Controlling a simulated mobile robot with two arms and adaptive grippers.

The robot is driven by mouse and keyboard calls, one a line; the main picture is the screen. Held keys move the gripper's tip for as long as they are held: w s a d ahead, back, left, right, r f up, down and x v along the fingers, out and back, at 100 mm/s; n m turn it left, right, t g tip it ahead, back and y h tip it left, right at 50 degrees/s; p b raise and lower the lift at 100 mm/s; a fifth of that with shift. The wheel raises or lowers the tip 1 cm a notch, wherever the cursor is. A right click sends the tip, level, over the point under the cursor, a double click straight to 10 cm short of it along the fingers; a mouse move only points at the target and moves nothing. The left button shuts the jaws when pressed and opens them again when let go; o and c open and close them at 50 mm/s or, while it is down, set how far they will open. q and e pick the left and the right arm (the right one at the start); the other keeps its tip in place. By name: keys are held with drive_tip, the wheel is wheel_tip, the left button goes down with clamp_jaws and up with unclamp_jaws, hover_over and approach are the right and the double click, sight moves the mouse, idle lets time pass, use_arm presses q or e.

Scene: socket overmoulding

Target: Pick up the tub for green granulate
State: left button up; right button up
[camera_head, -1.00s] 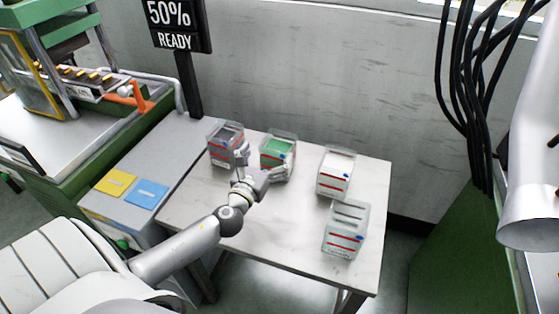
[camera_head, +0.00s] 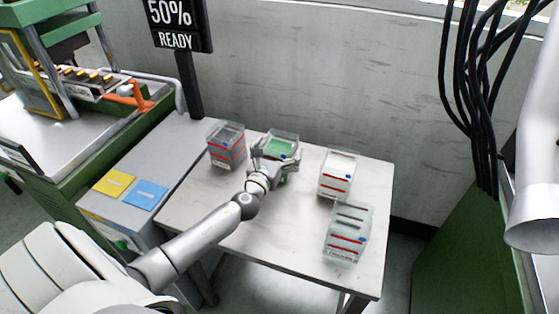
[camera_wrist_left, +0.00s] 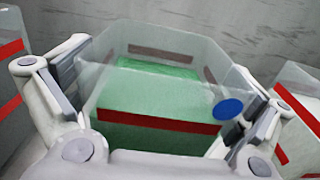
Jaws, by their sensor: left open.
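The tub for green granulate (camera_head: 284,139) is a clear tub with green filling, standing at the back of the white table. In the left wrist view the tub (camera_wrist_left: 150,95) shows a red band and a blue dot on its front. My left gripper (camera_head: 272,158) is at the tub's near side. In the left wrist view its fingers (camera_wrist_left: 160,100) are open, one on each side of the tub. I cannot tell whether they touch the walls. In the head view the gripper hides part of the tub's front. My right gripper is not in view.
A tub with grey filling (camera_head: 226,146) stands close on the left. A tub with white filling (camera_head: 338,174) and another clear tub (camera_head: 347,232) stand to the right. A wall (camera_head: 320,85) is behind the table (camera_head: 285,235). The table's front middle is clear.

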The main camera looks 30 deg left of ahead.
use_arm(q)
drive_tip(key=c, duration=1.2)
drive_tip(key=shift+r, duration=0.1)
drive_tip(key=shift+c, duration=0.7)
